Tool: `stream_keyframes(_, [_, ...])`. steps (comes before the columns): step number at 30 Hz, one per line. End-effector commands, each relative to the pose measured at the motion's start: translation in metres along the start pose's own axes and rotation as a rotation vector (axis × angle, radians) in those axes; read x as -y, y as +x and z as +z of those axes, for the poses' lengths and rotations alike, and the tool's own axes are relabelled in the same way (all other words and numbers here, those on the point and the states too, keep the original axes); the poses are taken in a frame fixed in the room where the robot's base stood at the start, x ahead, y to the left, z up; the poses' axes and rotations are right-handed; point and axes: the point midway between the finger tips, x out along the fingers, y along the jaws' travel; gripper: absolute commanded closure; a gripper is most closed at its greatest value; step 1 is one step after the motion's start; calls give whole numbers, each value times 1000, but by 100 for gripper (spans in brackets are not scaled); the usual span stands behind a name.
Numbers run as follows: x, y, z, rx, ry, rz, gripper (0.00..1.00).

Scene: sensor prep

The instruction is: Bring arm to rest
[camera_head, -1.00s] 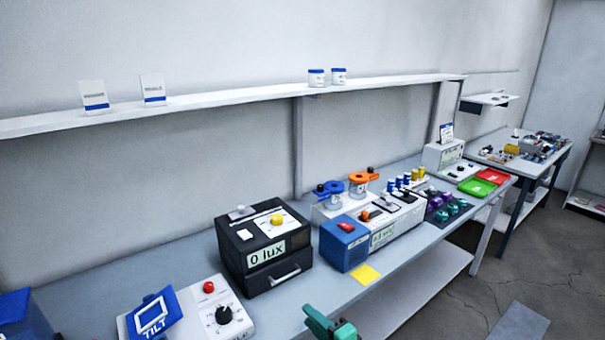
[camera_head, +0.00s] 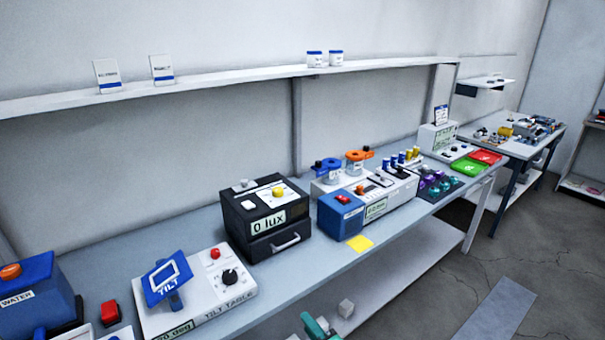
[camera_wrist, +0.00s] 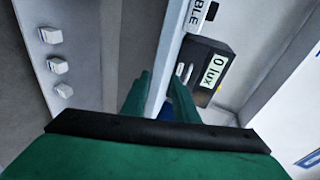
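My gripper (camera_head: 318,327) shows as a bit of green at the bottom edge of the head view, in front of the bench and below its front edge. In the wrist view its two green fingers (camera_wrist: 158,95) stand apart with a gap between them, and I see nothing held there. The bench's front edge shows through and beyond the gap. Most of my arm is out of view.
The bench (camera_head: 215,226) carries a tilt table (camera_head: 205,305), a black lux box (camera_head: 265,220) and a blue box (camera_head: 341,215). White cubes (camera_wrist: 57,66) sit on the lower shelf near my gripper. Floor (camera_head: 540,270) is open at right.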

Motion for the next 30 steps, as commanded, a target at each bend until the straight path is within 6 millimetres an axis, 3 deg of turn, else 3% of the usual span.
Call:
stream_keyframes(8, [-74, -34, 29, -125, -130, 105, 73])
stream_keyframes(16, [-134, -96, 66, -249, -348, 218, 73])
stream_keyframes(23, [-157, -156, 102, -317, -562, 296, 73])
stream_keyframes(30, [-156, -221, 142, -359, -801, 349, 73])
